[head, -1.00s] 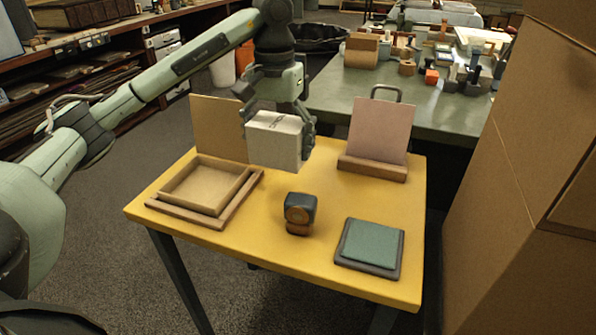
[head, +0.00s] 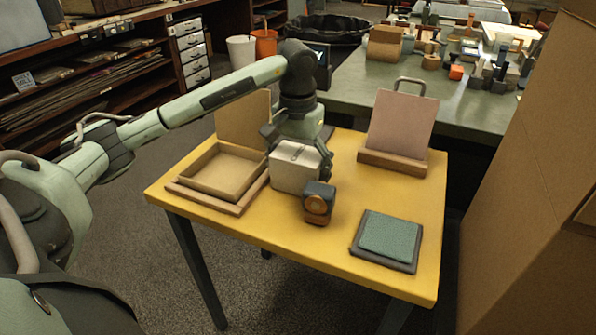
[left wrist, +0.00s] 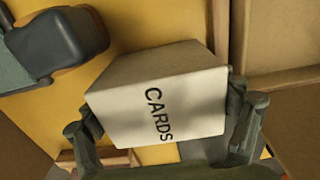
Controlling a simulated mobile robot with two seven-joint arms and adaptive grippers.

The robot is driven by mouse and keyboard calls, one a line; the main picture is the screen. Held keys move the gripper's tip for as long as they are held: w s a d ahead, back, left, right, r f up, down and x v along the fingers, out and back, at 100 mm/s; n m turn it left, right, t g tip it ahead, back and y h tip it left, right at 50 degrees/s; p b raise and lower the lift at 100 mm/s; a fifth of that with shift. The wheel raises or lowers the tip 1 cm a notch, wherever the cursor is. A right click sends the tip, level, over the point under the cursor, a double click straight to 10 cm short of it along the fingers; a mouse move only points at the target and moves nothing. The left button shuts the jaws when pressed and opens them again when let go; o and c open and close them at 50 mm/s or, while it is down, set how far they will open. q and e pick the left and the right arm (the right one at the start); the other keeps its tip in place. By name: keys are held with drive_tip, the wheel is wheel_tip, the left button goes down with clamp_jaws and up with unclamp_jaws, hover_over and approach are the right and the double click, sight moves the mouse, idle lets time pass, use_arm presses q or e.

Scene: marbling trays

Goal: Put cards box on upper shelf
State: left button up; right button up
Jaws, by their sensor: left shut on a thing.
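The cards box (head: 294,174) is a small white carton. The left wrist view shows the word CARDS on the box (left wrist: 150,105). My left gripper (head: 297,152) is shut on it, with one finger on each side, as the left wrist view of the gripper (left wrist: 162,118) also shows. The box is low over the yellow table (head: 230,228), between the wooden tray and the dark stamp-like block; I cannot tell whether it touches the tabletop. A wooden shelf unit (head: 150,58) with several levels stands at the back left. My right gripper is not in view.
A wooden tray (head: 200,200) is at left, a teal pad (head: 390,237) at front right, and a pink board in a stand (head: 400,165) at back right. Tall cardboard boxes (head: 520,200) stand at right.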

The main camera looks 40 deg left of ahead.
use_arm(q)
drive_tip(key=o, duration=1.2)
